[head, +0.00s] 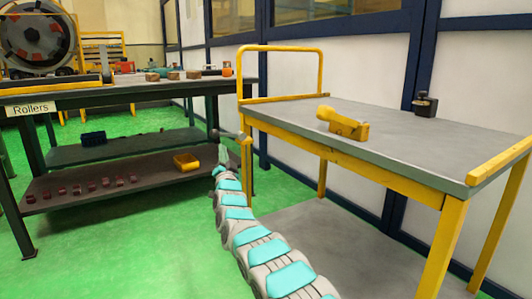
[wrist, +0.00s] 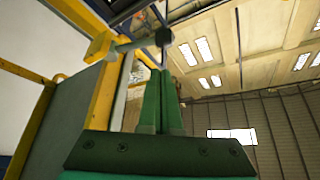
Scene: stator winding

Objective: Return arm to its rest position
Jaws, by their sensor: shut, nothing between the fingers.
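My arm reaches up from the bottom of the head view. My gripper (head: 222,153) is at its far end, beside the near left corner of the yellow-framed trolley (head: 375,133). In the wrist view my gripper's two green fingers (wrist: 160,73) are together with nothing between them, pointing up towards the ceiling. The trolley's yellow frame (wrist: 95,50) and a grey rod with a round end (wrist: 142,43) show close by on the left. I cannot tell whether the fingers touch the rod.
Green floor (head: 120,240) is clear.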

